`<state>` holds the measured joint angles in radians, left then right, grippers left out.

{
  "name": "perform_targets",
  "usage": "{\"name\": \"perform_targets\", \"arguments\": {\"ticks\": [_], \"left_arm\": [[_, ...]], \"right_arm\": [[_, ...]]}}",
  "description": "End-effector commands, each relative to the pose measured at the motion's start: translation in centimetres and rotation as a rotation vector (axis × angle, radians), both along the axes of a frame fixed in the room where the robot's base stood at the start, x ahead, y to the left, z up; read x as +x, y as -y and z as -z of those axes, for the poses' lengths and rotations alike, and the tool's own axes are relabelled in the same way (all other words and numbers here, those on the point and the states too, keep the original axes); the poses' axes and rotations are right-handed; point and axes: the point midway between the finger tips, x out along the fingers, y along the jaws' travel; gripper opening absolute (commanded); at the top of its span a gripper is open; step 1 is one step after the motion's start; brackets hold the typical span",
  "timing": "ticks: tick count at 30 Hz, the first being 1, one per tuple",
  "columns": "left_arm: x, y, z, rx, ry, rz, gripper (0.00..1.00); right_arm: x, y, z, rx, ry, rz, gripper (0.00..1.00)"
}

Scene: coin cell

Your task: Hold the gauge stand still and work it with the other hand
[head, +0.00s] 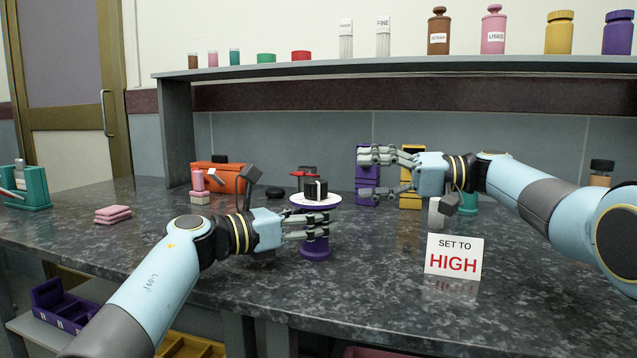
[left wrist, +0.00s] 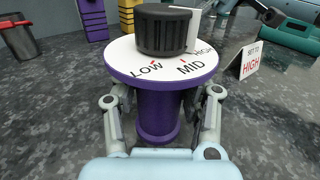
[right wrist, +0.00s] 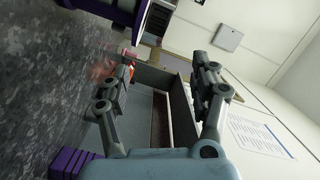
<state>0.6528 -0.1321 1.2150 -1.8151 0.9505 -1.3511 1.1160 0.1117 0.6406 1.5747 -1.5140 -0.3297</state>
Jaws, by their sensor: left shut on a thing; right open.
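The gauge stand has a purple column (head: 315,246) and a round white dial (head: 296,200) with a black knob (head: 314,190) on top. In the left wrist view the dial (left wrist: 120,62) reads LOW, MID and HIGH, and the ribbed knob (left wrist: 162,32) has a pale upright piece at its right side. Which mark the knob points to is not clear. My left gripper (head: 330,228) is shut around the column below the dial; the stand is upright on the counter. My right gripper (head: 364,174) is open and empty, to the right of the knob and apart from it.
A sign (head: 454,256) reading SET TO HIGH stands at the right. Purple (head: 367,180) and yellow (head: 410,200) racks stand behind my right gripper. An orange device (head: 222,180) and pink pads (head: 112,214) are at the left. The front counter is mostly clear.

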Motion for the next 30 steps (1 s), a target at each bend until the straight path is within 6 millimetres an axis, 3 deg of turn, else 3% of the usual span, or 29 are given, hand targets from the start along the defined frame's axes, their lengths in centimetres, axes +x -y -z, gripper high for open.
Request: {"name": "perform_targets", "arguments": {"ticks": [18,24,30], "left_arm": [[0.0,0.0,0.2,0.002,-0.002,0.000,0.01],[0.0,0.0,0.2,0.002,-0.002,0.000,0.01],[0.0,0.0,0.2,0.002,-0.002,0.000,0.01]], "right_arm": [[-3.3,1.8,1.0,0.324,-1.427,0.140,0.63],[-4.5,1.9,0.9,0.414,-1.765,0.141,0.63],[-5.0,1.8,0.8,0.454,-1.916,0.136,0.63]]}}
